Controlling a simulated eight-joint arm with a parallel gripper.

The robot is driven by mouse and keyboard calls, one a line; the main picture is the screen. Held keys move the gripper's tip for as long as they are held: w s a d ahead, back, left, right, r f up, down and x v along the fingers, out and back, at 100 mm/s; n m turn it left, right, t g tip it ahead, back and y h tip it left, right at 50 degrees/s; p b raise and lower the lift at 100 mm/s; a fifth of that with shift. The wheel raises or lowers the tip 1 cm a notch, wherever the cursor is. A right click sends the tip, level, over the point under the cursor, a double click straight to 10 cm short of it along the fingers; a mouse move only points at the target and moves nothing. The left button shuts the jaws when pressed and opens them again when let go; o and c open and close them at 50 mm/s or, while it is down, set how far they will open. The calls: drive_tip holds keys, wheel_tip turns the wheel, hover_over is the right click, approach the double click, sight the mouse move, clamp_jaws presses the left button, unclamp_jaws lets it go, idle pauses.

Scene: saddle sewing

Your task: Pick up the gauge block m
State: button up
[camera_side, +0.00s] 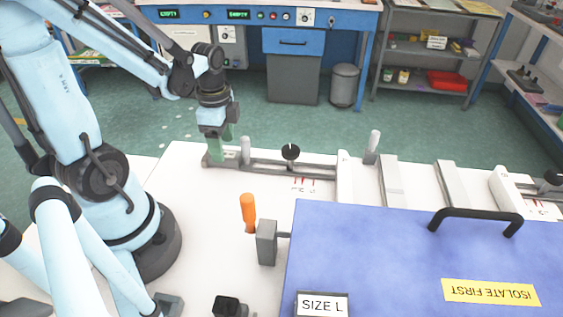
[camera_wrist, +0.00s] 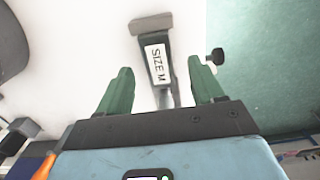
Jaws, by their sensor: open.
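The gauge block m (camera_wrist: 149,27) is a dark grey piece with a wider end and a white label reading "SIZE M". In the wrist view it lies ahead of and between the two green fingers, with white surface showing on both sides of it. My gripper (camera_wrist: 161,82) is open, and neither finger appears to touch the block. In the side view my gripper (camera_side: 217,150) points down at the left end of a grey rail on the white table. The block cannot be made out clearly there, around the fingers.
A pale upright post (camera_side: 245,150) stands just right of my gripper, then a black knob (camera_side: 291,152). A blue panel (camera_side: 380,240) with a black handle fills the front right. An orange handle (camera_side: 248,212) and a "SIZE L" label (camera_side: 322,305) are nearer.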

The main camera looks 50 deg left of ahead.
drive_tip(key=shift+d+f, duration=0.1)
drive_tip(key=shift+f, duration=1.55)
clamp_jaws()
